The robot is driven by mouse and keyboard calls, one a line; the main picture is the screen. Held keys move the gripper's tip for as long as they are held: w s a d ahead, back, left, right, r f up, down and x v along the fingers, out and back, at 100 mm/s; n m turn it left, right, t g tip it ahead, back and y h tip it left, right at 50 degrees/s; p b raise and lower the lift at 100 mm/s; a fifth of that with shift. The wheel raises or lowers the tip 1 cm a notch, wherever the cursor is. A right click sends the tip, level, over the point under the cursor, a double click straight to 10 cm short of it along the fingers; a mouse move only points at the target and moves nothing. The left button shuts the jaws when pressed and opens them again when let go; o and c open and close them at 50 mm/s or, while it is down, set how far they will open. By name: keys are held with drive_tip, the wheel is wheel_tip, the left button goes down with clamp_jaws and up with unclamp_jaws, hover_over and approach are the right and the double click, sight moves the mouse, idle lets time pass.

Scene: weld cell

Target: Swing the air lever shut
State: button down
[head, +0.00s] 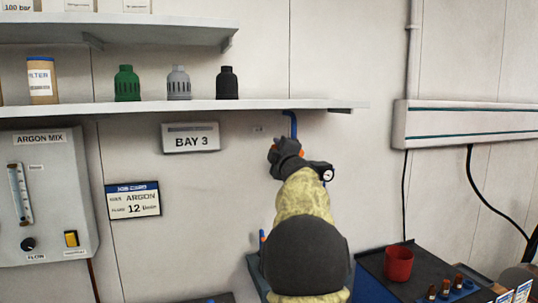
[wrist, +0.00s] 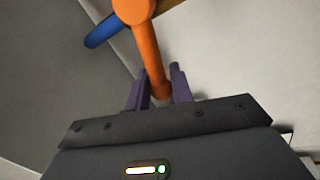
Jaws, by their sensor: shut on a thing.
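The orange air lever (wrist: 148,52) shows in the wrist view, running from its round pivot at the top down between my fingers. My gripper (wrist: 160,90) is shut on the lever's free end, with one purple finger on each side. A blue air pipe (wrist: 103,30) and a bit of brass-coloured valve body (wrist: 178,5) show behind the pivot. In the head view my gripper (head: 283,155) is at the wall below the blue pipe (head: 293,125). It hides most of the valve there, and only small orange bits show.
A round gauge (head: 327,174) is just right of my gripper. A shelf (head: 200,105) with several bottles and caps runs above left. The BAY 3 sign (head: 190,138) and argon panel (head: 45,200) are left. A red cup (head: 398,264) stands on the dark bench at lower right.

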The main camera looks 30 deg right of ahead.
drive_tip(key=shift+a+f+n+y+b, duration=0.1)
drive_tip(key=shift+f+n+y+b, duration=0.2)
drive_tip(key=shift+f+n+b, duration=0.45)
drive_tip(key=shift+f+n+y+b, duration=0.3)
drive_tip(key=shift+n+b, duration=0.2)
drive_tip(key=shift+n, duration=0.55)
drive_tip(key=c, duration=1.4)
unclamp_jaws()
drive_tip(key=shift+c, duration=0.2)
drive_tip(key=b+v, duration=0.4)
drive_tip(key=v, duration=1.3)
drive_tip(key=shift+s+f+b, duration=0.15)
drive_tip(key=shift+f+b, duration=0.1)
drive_tip(key=shift+b, duration=0.15)
